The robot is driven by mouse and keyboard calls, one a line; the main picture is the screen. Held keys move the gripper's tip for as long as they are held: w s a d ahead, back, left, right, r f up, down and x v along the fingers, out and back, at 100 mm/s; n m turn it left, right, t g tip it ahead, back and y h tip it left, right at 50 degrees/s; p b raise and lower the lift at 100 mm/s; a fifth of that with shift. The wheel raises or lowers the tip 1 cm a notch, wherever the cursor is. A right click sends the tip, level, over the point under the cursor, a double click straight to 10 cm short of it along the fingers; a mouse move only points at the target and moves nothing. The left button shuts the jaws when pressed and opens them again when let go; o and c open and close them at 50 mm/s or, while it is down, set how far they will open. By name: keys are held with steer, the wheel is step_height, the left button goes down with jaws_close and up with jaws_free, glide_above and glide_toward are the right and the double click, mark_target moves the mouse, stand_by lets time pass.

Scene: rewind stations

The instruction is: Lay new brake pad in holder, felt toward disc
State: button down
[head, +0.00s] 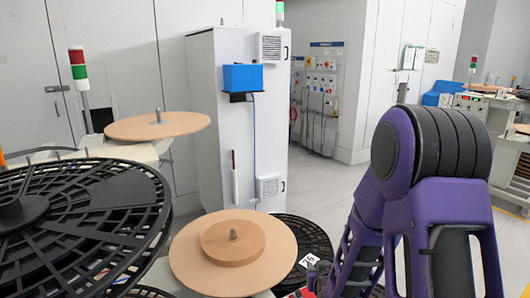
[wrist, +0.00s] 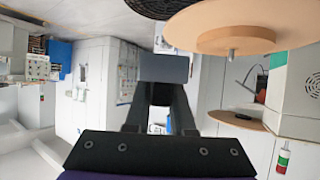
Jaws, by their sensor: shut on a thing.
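My gripper (wrist: 160,90) shows in the wrist view, its two dark fingers shut on a grey rectangular block (wrist: 164,68), which looks like the brake pad. The block is held across the fingertips, clear of other things. I cannot tell which of its faces carries felt. The gripper is not visible in the head view, where my purple arm stands at the right. A tan disc with a smaller tan core (head: 232,252) lies at the bottom centre of the head view; the wrist view shows a similar one (wrist: 205,38). I cannot make out a pad holder in either view.
A black slotted reel (head: 75,225) fills the left of the head view. Another tan disc (head: 130,127) stands behind it. A tall grey cabinet (head: 213,120) with a blue box (head: 243,77) stands behind the discs. Open floor (head: 325,190) lies right of the cabinet.

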step_height(320, 180, down, 7)
steer(key=a+n+g+y+b, duration=0.1)
steer(key=n+y+b, duration=0.2)
steer(key=n+y, duration=0.3)
steer(key=shift+s+f+g, duration=0.2)
steer(key=shift+s+g, duration=0.1)
steer(key=shift+s, duration=0.05)
steer(key=shift+a, duration=0.1)
step_height(320, 180, down, 10)
steer(key=b, duration=0.2)
steer(key=shift+r+b, duration=0.2)
steer(key=shift+b, duration=0.1)
steer(key=shift+f, duration=0.1)
